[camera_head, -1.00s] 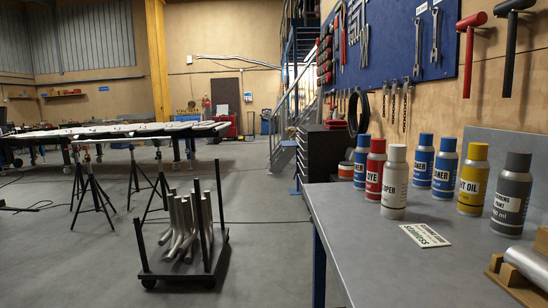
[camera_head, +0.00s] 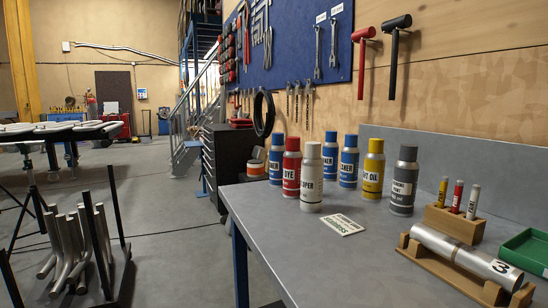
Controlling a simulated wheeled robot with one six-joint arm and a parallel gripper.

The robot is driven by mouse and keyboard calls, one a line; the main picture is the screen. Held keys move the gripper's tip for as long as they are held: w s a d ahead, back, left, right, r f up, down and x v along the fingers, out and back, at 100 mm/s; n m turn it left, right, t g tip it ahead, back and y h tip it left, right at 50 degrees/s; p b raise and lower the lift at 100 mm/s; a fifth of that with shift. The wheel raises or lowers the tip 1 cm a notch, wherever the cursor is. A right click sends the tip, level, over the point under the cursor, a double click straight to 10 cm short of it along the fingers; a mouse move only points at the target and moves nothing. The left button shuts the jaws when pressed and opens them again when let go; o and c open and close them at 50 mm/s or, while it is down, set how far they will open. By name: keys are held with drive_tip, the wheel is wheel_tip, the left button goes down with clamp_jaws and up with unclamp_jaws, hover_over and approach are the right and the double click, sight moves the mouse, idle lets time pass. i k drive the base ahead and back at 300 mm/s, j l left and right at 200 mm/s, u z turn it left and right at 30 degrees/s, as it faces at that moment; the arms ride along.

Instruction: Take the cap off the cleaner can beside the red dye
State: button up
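A red can marked DYE (camera_head: 291,170) stands on the grey workbench (camera_head: 262,227), upright and capped. A blue can (camera_head: 277,158) with a blue cap stands just left of and behind it, its label partly hidden by the red can. Two more blue cans, one at the left (camera_head: 330,160) and one at the right (camera_head: 349,162), stand behind a white can marked with letters ending in OPER (camera_head: 311,180); their labels show "NER". All these cans have their caps on. My gripper is not in view.
A yellow oil can (camera_head: 373,170) and a grey can (camera_head: 403,180) stand right of the group. A small card (camera_head: 342,225) lies in front. A metal tube (camera_head: 465,255) rests on a wooden cradle. The bench's front left is clear.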

sight(277, 138)
drive_tip(key=i+j+z, duration=0.15)
drive_tip(key=i+j, duration=0.5)
drive_tip(key=i, duration=0.15)
